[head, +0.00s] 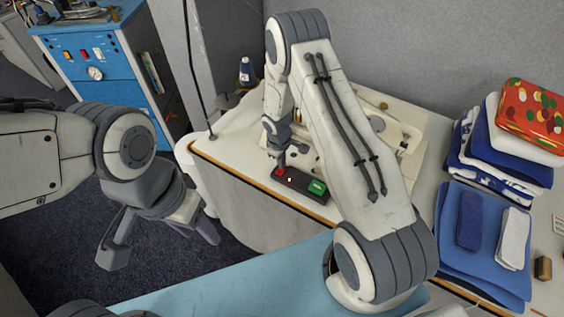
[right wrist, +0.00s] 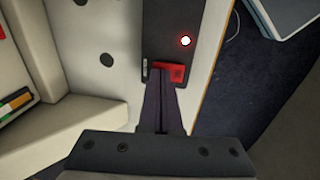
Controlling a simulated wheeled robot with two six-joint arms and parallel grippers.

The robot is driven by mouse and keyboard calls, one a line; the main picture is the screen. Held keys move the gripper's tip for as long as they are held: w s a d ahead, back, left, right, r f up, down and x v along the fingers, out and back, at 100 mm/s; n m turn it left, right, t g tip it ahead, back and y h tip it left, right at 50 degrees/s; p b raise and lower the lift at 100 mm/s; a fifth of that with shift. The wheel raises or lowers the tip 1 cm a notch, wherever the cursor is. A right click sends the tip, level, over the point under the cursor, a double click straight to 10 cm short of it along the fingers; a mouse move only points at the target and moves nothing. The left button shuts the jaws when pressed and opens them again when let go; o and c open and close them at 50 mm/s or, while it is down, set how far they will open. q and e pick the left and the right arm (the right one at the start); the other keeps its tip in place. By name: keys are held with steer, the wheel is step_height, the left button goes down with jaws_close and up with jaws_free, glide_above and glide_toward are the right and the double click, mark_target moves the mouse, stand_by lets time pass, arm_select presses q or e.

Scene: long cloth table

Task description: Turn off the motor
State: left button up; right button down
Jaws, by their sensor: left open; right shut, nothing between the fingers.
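A dark switch box (head: 300,184) lies near the front edge of the white table. It has a red button (head: 280,173) at its left end and a green button (head: 317,188) at its right end. A small lamp (right wrist: 185,41) glows between them, white with a red rim. My right gripper (head: 281,165) is shut and empty, pointing down at the red button. In the right wrist view its tips lie against or just over the red button (right wrist: 174,73); I cannot tell if they press it. My left gripper (head: 160,236) is open and empty, over the floor at left.
A cream machine bed (head: 408,143) lies behind my right arm, partly hidden. Folded cloths (head: 482,235) are stacked at the right. A blue cabinet (head: 105,80) stands at back left. A small dark blue bottle (head: 246,72) stands by the wall.

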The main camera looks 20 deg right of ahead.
steer(key=shift+d+f+b, duration=0.15)
steer(key=shift+f+b, duration=0.3)
steer(key=shift+b, duration=0.2)
steer(key=shift+r, duration=0.2)
steer(key=shift+a, duration=0.2)
steer(key=shift+s+a+f, duration=0.1)
steer(key=shift+s+a, duration=0.15)
steer(key=shift+s, duration=0.05)
steer(key=shift+s+a+b, duration=0.2)
steer(key=shift+a+b, duration=0.1)
steer(key=shift+b, duration=0.05)
steer(key=shift+r, duration=0.25)
